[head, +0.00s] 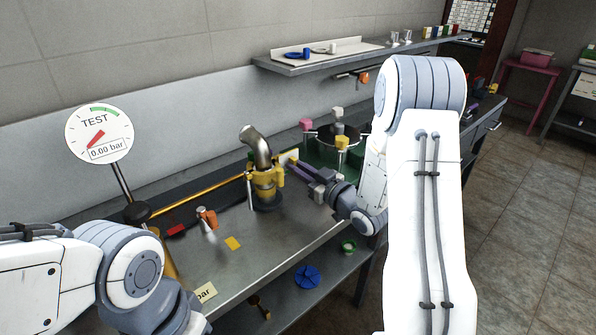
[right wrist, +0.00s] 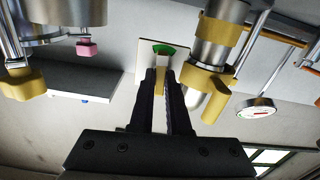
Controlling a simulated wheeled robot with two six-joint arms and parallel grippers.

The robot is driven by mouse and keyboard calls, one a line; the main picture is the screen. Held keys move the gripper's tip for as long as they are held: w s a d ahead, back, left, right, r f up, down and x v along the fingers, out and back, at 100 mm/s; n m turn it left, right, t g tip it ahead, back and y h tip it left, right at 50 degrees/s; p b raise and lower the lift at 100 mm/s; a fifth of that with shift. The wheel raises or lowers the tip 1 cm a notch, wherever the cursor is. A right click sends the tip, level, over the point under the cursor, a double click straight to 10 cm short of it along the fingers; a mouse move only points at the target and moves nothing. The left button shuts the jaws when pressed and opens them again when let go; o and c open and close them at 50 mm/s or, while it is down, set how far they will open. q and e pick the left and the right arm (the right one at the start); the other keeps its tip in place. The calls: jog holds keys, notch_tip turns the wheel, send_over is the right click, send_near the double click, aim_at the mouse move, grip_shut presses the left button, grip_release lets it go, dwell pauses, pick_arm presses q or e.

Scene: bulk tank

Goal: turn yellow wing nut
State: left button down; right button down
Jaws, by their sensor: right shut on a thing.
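The steel pipe elbow (head: 256,148) stands on the bench with a yellow clamp (head: 265,183) around its lower part. My right gripper (head: 297,164) reaches in from the right, just beside the clamp. In the right wrist view the same gripper (right wrist: 162,84) is shut on a small yellow piece (right wrist: 159,88), which looks like the yellow wing nut. The fingers hide most of it, so its turn angle cannot be told. The yellow-clamped pipe (right wrist: 210,50) is right of the fingers there. Of my left arm only links show at lower left; its gripper is not in view.
A round vessel with pink (head: 306,123), white (head: 338,113) and yellow (head: 342,142) knobs stands behind my right gripper. A TEST dial (head: 99,134) reads 0.00 bar. An orange-handled valve (head: 207,218) and a yellow tag (head: 233,243) are on the bench.

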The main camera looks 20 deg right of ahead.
jog(key=n+b, duration=0.5)
jog(key=b, duration=0.1)
jog(key=n+b, duration=0.5)
jog(key=b, duration=0.2)
jog(key=f+n+b, duration=0.1)
jog(key=n+b, duration=0.4)
jog(key=b, duration=0.2)
jog(key=shift+s+a, duration=0.1)
jog(key=shift+a, duration=0.1)
jog(key=n+b, duration=0.9)
jog(key=b, duration=0.2)
jog(key=n+b, duration=0.5)
jog(key=b, duration=0.1)
jog(key=shift+d+f+n, duration=0.15)
jog(key=shift+f+n, duration=0.1)
jog(key=shift+n, duration=0.05)
jog(key=shift+r+n+b, duration=0.15)
jog(key=shift+n+b, duration=1.25)
jog(key=shift+n, duration=0.3)
jog(key=c, duration=1.2)
grip_release()
jog(key=shift+o, duration=0.2)
jog(key=shift+d, duration=0.1)
